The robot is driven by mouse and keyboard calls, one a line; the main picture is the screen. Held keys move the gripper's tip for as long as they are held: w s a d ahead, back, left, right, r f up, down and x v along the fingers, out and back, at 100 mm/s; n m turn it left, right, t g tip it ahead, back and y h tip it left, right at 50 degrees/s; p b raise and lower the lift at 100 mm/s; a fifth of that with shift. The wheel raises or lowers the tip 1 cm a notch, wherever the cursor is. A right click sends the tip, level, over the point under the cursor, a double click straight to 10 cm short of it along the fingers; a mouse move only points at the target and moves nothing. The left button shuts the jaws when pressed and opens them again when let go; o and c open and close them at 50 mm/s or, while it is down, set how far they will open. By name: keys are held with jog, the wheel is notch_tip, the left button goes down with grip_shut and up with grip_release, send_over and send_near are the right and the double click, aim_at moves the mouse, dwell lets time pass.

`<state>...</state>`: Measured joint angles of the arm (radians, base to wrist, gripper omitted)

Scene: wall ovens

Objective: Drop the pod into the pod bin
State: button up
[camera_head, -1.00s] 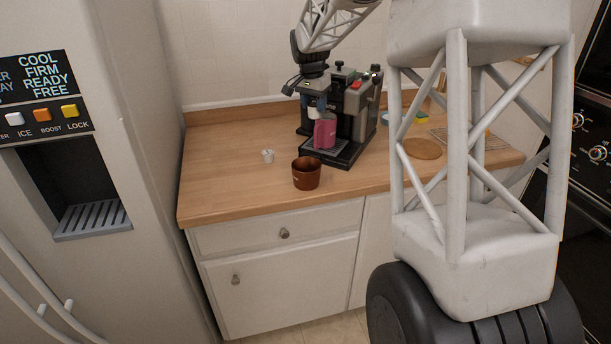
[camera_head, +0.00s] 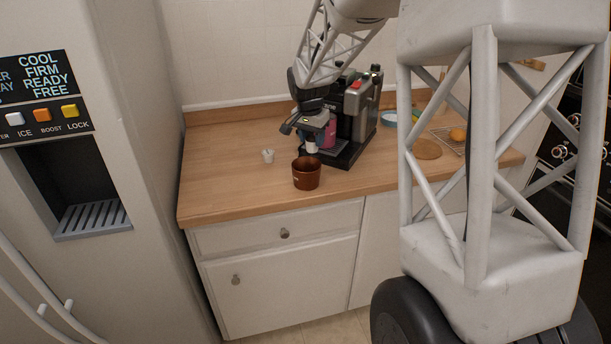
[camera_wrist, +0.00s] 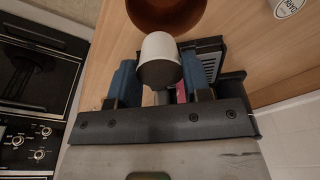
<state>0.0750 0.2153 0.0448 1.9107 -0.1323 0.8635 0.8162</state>
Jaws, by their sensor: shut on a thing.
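The pod (camera_wrist: 160,60), white with a dark grey end, is between the blue fingers of my gripper (camera_wrist: 160,82) in the wrist view. In the head view the pod (camera_head: 311,147) shows as a small white shape below my gripper (camera_head: 313,132). My gripper is shut on it, in front of the coffee machine. The brown round bin (camera_head: 306,178) stands upright on the counter, just below and in front of the pod. Its rim and inside (camera_wrist: 165,12) show at the top of the wrist view. The pod is outside the bin, above the counter.
A second small white pod (camera_head: 267,156) sits on the counter left of the bin. The coffee machine (camera_head: 362,110) and a partly hidden pink mug (camera_head: 328,134) stand behind. A round board (camera_head: 427,149) lies right. The counter's left part is clear.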

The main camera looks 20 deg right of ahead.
jog(key=shift+f, duration=0.15)
jog(key=shift+f, duration=2.8)
jog(key=o, duration=1)
jog(key=shift+r, duration=0.1)
jog(key=r, duration=0.7)
jog(key=shift+s+a+r, duration=0.1)
jog(key=shift+s+a, duration=0.25)
jog(key=shift+a, duration=0.05)
jog(key=shift+r, duration=0.15)
